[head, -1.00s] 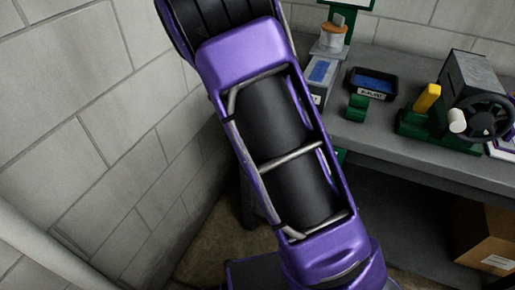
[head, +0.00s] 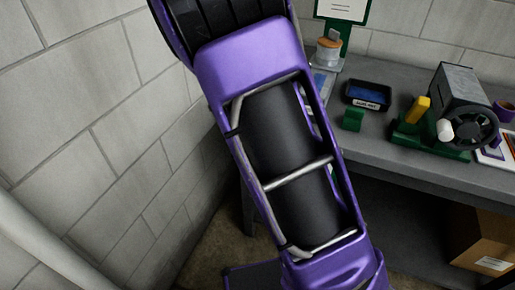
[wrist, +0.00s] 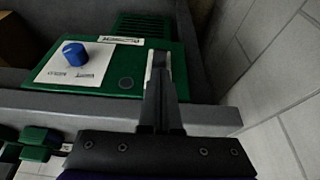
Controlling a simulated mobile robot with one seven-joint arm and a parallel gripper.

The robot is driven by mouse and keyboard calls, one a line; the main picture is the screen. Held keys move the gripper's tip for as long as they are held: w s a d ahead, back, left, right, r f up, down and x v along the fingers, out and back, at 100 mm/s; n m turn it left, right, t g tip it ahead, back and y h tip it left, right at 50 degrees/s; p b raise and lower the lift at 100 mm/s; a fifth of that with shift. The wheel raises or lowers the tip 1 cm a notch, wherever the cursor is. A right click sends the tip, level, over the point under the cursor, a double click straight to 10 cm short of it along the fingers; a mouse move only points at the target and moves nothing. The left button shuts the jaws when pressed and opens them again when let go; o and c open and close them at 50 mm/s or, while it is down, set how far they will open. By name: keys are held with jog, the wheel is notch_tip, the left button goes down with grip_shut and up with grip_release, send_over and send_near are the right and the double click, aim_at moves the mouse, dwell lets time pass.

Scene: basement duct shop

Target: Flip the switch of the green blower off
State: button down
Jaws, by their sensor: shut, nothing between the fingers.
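In the wrist view, a green housing (wrist: 185,65) with a slotted grille at the back lies beyond a grey ledge; it looks like the green blower. On it is a white plate (wrist: 62,75) with small printed words I cannot read, and a blue knob (wrist: 75,53) stands on that plate. My gripper (wrist: 158,58) is shut and empty, over the green housing, right of the plate and apart from the knob. The head view does not show my gripper.
In the head view, a grey bench (head: 400,150) holds a black tray (head: 368,95), a small green block (head: 353,119) and a green-based machine with a black handwheel (head: 475,130). A cardboard box (head: 483,240) sits below. A block wall (head: 90,120) stands close at left.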

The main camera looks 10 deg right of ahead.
jog(key=s+a+r+p, duration=0.1)
jog(key=s+a+r, duration=0.1)
jog(key=s+r, duration=0.1)
jog(key=shift+v, duration=0.8)
jog(key=shift+w+d+r, duration=0.1)
jog(key=shift+d, duration=0.05)
